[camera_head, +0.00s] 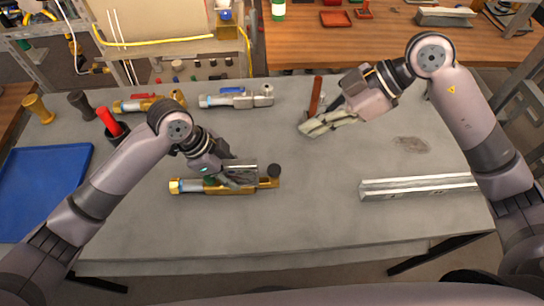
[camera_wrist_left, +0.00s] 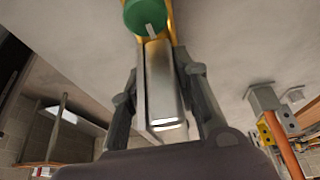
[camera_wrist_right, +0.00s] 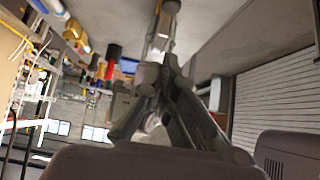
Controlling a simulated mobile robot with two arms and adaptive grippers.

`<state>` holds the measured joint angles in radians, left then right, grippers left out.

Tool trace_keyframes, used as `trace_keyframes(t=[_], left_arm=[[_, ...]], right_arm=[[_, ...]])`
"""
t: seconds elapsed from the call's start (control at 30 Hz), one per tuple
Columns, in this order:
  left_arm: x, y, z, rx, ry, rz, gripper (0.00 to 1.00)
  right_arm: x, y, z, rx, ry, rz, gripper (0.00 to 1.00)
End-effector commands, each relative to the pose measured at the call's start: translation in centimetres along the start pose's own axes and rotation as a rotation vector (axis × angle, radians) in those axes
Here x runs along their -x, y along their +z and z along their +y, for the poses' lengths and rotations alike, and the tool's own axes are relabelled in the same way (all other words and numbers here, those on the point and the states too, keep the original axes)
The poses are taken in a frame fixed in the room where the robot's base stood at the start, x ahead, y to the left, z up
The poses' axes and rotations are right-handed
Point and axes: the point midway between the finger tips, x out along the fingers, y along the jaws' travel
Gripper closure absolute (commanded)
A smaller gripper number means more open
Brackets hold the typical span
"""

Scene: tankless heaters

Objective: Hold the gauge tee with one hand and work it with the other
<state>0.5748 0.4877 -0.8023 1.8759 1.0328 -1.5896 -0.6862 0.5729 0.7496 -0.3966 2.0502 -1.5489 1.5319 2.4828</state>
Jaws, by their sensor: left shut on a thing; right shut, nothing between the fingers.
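The gauge tee (camera_head: 210,186) is a brass piece with a pale section near its left end, lying along the middle of the grey bench. My right gripper (camera_head: 337,104) is shut and empty, apart from the tee, above the bench by a pale glove (camera_head: 328,123).
A red-lever brass valve (camera_head: 150,103) and a blue-lever silver valve (camera_head: 238,98) lie at the back. A brown-handled tool (camera_head: 316,95) lies by the glove. A steel rail (camera_head: 415,187) lies at right. The bench front is clear.

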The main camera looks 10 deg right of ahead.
Motion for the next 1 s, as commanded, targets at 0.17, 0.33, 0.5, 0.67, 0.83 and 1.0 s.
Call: trace_keyframes(t=[0.17,0.33,0.5,0.67,0.83,1.0], left_arm=[[0.0,0.0,0.0,0.0,-0.001,0.0,1.0],[0.0,0.0,0.0,0.0,-0.001,0.0,1.0],[0.0,0.0,0.0,0.0,-0.001,0.0,1.0],[0.0,0.0,0.0,0.0,-0.001,0.0,1.0],[0.0,0.0,0.0,0.0,-0.001,0.0,1.0],[0.0,0.0,0.0,0.0,-0.001,0.0,1.0]], right_arm=[[-0.5,0.0,0.0,0.0,-0.002,0.001,1.0],[-2.9,0.0,-0.1,0.0,-0.005,0.003,1.0],[-6.6,-0.1,-0.1,-0.001,-0.005,0.003,1.0],[-9.9,0.0,-0.1,-0.001,-0.004,0.002,1.0],[-11.8,1.7,-0.1,-0.003,-0.002,0.0,1.0],[-12.7,2.7,0.0,-0.001,0.0,0.0,1.0]])
